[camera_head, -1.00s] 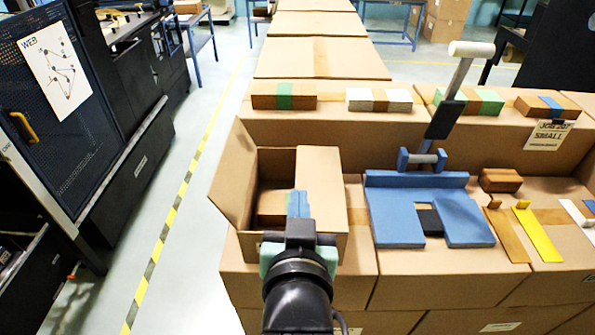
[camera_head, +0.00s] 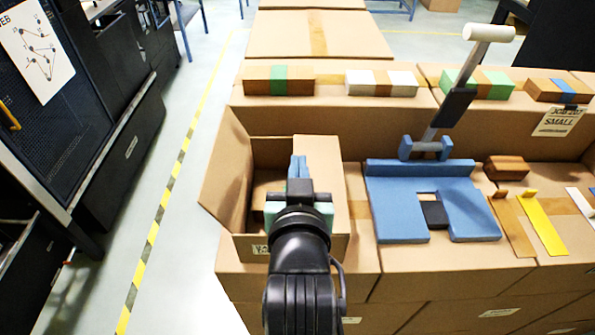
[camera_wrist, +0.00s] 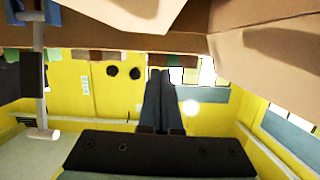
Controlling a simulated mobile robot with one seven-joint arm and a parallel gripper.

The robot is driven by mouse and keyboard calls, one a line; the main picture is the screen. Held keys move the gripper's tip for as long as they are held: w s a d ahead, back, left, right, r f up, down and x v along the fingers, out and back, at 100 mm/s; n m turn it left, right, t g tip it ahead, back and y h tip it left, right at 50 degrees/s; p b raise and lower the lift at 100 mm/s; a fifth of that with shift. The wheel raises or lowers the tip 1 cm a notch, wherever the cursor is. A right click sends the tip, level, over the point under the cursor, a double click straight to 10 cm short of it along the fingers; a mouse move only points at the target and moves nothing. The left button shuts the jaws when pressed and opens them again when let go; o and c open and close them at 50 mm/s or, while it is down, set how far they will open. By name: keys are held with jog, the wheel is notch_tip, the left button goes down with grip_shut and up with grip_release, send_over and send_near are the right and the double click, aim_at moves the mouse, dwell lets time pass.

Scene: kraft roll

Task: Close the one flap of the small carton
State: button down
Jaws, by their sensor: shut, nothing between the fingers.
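The small carton (camera_head: 302,246) stands at the left end of the row of brown boxes. Its left flap (camera_head: 226,170) stands up and leans outward to the left. A brown panel (camera_head: 325,180) covers the right part of its top, and the left part of the opening shows a dark inside. My gripper (camera_head: 299,167) is shut and empty, its blue fingers together over the carton beside the panel, pointing away. I cannot tell whether they touch it. In the wrist view the shut fingers (camera_wrist: 158,90) show below brown cardboard (camera_wrist: 150,20) that fills the top.
A blue plate fixture (camera_head: 400,210) with an upright white-topped lever (camera_head: 465,85) stands right of the carton. Small packs (camera_head: 280,80) line the raised back row. Brown and yellow strips (camera_head: 543,228) lie at right. The aisle floor (camera_head: 190,180) on the left is clear.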

aim_at(318, 178)
jog(key=w+f, duration=0.1)
jog(key=w+f+p, duration=0.1)
jog(key=f, duration=0.1)
jog(key=shift+w+f, duration=0.15)
jog(key=shift+f, duration=0.1)
jog(key=shift+f+p, duration=0.3)
jog(key=shift+f, duration=0.2)
jog(key=shift+f, duration=0.1)
jog(key=shift+a+f+b, duration=0.15)
jog(key=shift+f+b, duration=0.5)
jog(key=shift+f, duration=0.05)
